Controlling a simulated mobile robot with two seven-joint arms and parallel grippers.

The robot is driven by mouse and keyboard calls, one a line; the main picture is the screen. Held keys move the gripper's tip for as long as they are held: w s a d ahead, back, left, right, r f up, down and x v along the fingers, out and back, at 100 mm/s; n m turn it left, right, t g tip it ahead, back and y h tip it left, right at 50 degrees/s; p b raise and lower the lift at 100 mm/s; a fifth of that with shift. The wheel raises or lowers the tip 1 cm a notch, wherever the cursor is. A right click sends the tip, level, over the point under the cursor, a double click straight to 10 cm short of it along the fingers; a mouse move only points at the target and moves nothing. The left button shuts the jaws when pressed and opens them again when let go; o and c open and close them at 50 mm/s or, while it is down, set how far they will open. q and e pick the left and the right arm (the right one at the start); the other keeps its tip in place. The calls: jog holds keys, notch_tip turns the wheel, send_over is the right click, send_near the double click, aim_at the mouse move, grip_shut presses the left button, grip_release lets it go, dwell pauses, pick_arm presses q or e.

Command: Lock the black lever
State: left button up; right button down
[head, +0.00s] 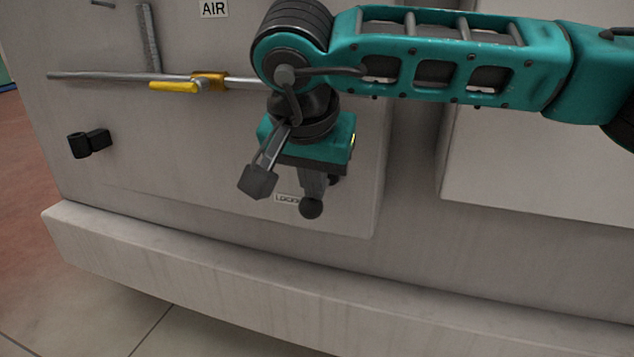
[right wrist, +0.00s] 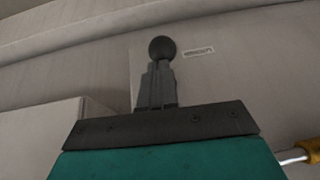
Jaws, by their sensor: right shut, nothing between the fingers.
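The black lever shows as a round black knob (head: 311,208) low on the grey machine panel, just below my right gripper's fingertips. Its shaft is mostly hidden behind the fingers. A small white label, apparently reading "LOCKED" (head: 287,198), is just left of the knob. My right gripper (head: 314,188) is shut and empty, pointing down at the knob. In the right wrist view the knob (right wrist: 162,48) shows just past the tips of the shut fingers (right wrist: 157,85), with the label (right wrist: 198,52) to its right. I cannot tell whether fingers and knob touch. My left gripper is not in view.
A metal pipe with a yellow valve handle (head: 175,87) runs across the panel under an "AIR" label (head: 213,8). A black fitting (head: 90,143) sticks out at the left. A grey ledge (head: 200,262) runs along the machine's base. The panel between fitting and gripper is clear.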

aim_at(312, 217)
jog(key=shift+s+a+f+b, duration=0.1)
jog(key=shift+s+f+b, duration=0.15)
jog(key=shift+f, duration=0.3)
jog(key=shift+s+f+b, duration=0.1)
jog(key=shift+f+b, duration=0.1)
jog(key=shift+f, duration=0.3)
jog(key=shift+s+f, duration=0.1)
jog(key=shift+f, duration=0.3)
notch_tip(312, 217, down, 2)
jog(key=shift+s+f+b, duration=0.1)
jog(key=shift+s+b, duration=0.05)
jog(key=shift+b, duration=0.65)
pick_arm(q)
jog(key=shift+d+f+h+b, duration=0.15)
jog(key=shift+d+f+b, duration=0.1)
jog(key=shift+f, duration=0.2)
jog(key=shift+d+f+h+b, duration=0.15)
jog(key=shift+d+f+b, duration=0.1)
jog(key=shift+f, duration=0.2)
pick_arm(e)
jog(key=shift+f, duration=0.8)
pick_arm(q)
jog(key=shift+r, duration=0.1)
pick_arm(e)
jog(key=shift+f, duration=0.1)
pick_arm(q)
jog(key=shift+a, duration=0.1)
